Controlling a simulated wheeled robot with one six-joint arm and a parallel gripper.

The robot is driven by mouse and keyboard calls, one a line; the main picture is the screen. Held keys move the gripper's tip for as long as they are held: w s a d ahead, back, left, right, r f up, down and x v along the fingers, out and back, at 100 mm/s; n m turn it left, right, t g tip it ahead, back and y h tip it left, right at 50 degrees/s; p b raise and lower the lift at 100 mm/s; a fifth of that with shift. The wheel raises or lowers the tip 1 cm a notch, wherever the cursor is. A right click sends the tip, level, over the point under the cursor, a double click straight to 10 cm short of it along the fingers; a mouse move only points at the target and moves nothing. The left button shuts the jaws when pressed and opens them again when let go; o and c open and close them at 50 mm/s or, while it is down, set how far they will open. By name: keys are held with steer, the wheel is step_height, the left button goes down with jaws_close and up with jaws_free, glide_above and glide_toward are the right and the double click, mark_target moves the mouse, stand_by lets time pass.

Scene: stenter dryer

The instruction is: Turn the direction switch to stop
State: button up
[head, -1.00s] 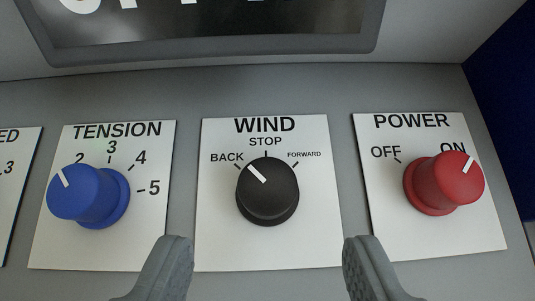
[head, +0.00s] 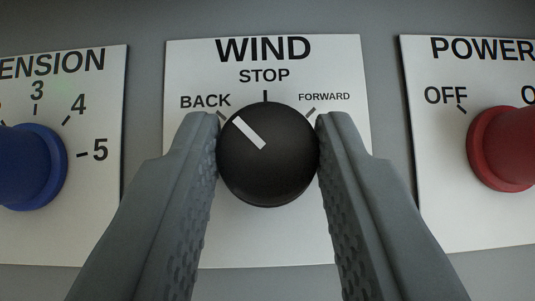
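The direction switch is a round black knob (head: 268,170) on the white WIND panel (head: 265,235), in the middle of the head view. Its white pointer line slants to the upper left, towards the BACK mark. The STOP mark is straight above the knob, and FORWARD is at the upper right. My gripper (head: 268,135) has one finger on each side of the knob. Both fingers appear to touch its sides, so it looks shut on the knob. The fingers cover parts of the panel at left and right.
A blue TENSION knob (head: 25,170) is at the left edge, partly cut off. A red POWER knob (head: 508,150) is at the right edge, also partly cut off. Grey console surface shows between the panels.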

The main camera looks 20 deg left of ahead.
steer(key=shift+c, duration=0.6)
steer(key=shift+a+m+h, duration=0.1)
steer(key=shift+m+h, duration=0.3)
steer(key=shift+m, duration=0.2)
steer(key=shift+a+m+h, duration=0.1)
steer(key=shift+m+h, duration=0.8)
steer(key=shift+m, duration=0.1)
steer(key=shift+a+m+h, duration=0.2)
steer(key=shift+m+h, duration=1.3)
steer(key=shift+m, duration=0.6)
steer(key=shift+m+g+h, duration=0.3)
steer(key=shift+m+h, duration=0.1)
steer(key=shift+m, duration=0.2)
steer(key=o, duration=1)
